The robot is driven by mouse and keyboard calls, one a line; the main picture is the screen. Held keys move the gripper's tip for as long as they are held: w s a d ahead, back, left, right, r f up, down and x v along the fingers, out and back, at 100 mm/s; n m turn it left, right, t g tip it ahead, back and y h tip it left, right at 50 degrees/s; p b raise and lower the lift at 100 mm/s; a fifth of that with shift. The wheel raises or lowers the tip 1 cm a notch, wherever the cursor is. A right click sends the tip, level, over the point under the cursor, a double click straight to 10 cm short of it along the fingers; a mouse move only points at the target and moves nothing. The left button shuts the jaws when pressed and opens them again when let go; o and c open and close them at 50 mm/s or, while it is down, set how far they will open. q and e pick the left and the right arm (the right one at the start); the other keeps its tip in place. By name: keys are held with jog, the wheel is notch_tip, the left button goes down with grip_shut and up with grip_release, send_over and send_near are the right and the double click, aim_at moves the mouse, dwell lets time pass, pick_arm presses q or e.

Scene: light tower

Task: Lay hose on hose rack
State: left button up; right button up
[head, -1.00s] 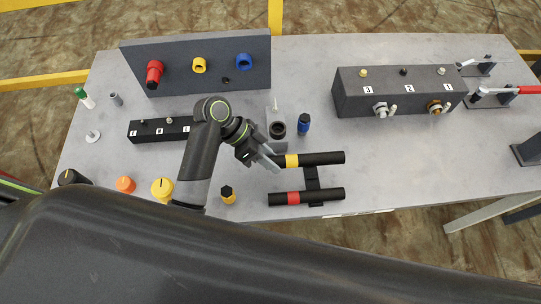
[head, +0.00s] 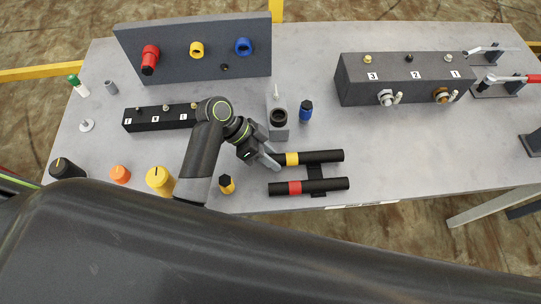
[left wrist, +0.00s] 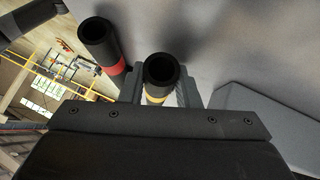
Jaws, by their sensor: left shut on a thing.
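A black hose with a yellow band (head: 322,156) is at the far end of the dark hose rack (head: 316,172). I cannot tell whether it rests on the rack. A second black hose with a red band (head: 325,185) lies on the near side, roughly parallel to it. My left gripper (head: 272,160) is shut on the yellow-banded hose at its left end. In the left wrist view, that hose's open end (left wrist: 161,70) shows between the fingers (left wrist: 158,92), and the red-banded hose (left wrist: 98,38) is to the left, apart from them. My right gripper is not in view.
A grey holder (head: 278,125) and a blue-capped bottle (head: 305,112) stand behind the rack. A small yellow-and-black piece (head: 227,184) is left of it. A numbered dark box (head: 400,85) stands at the back right. The table (head: 430,145) right of the rack is clear.

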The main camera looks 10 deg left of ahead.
pick_arm(q)
jog(key=shift+s+a+f, duration=0.1)
jog(key=shift+s+f, duration=0.1)
jog(key=shift+f, duration=0.2)
jog(key=o, duration=1)
jog(key=shift+c, duration=0.2)
jog(key=shift+o, duration=0.9)
jog(key=shift+s, duration=0.25)
jog(key=shift+a, duration=0.15)
jog(key=d+r+v, duration=0.1)
jog(key=v, duration=1.6)
jog(key=shift+w+a+r+b, duration=0.2)
jog(key=shift+a+b, duration=0.05)
jog(key=shift+b, duration=0.2)
